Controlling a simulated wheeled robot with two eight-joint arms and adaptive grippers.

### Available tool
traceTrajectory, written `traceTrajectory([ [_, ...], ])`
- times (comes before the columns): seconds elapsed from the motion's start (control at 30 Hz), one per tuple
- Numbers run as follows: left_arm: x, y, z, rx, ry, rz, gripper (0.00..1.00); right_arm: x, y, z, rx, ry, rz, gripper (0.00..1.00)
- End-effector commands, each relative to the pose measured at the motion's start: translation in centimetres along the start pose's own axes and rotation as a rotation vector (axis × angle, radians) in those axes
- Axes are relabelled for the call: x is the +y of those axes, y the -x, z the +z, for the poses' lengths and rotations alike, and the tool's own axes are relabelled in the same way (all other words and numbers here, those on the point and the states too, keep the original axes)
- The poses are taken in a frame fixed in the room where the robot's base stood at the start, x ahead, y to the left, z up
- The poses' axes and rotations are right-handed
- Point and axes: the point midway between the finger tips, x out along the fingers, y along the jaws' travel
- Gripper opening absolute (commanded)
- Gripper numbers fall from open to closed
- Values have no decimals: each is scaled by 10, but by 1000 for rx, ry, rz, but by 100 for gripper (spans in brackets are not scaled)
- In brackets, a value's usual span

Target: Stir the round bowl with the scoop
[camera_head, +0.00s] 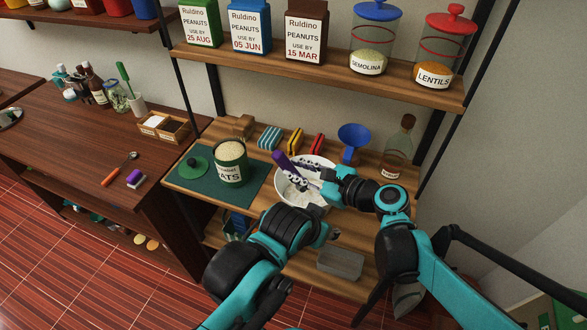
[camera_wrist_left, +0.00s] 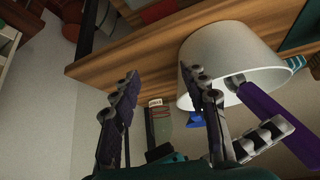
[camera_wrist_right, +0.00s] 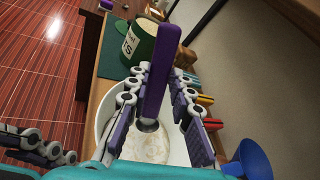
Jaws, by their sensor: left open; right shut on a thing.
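The round white bowl (camera_head: 322,163) stands on the wooden shelf. The right wrist view shows pale, creamy contents (camera_wrist_right: 150,147) inside it. The scoop has a purple handle (camera_wrist_right: 163,72) and a metal neck; its lower end is down in the bowl, partly hidden by the contents. My right gripper (camera_wrist_right: 155,85) is shut on the scoop above the bowl, and the handle tilts up and away. My left gripper (camera_wrist_left: 158,80) is open and empty, low beside the bowl's near side. The left wrist view shows the bowl's outer wall (camera_wrist_left: 228,65) close to one finger; I cannot tell if they touch.
Left of the bowl, an oats tin (camera_head: 231,168) and green lid (camera_head: 194,167) sit on a green mat (camera_head: 240,196). A grey block (camera_head: 340,264) lies on the lower shelf.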

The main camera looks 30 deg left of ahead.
Motion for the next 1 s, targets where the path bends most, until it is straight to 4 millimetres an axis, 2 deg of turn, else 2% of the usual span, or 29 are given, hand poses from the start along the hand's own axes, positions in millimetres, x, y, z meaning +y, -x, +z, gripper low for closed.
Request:
traceTrajectory([
  [0.1, 0, -9, 7, 0, 0, 0, 45, 0, 0, -14, 0, -1, -1, 0],
  [0.43, 0, -24, 17, 0, 0, 0, 45, 0, 0, -40, 0, -1, 0, 0],
  [1.0, 0, -27, 19, 0, 0, 0, 45, 0, 0, -46, 0, -1, 0, 0],
])
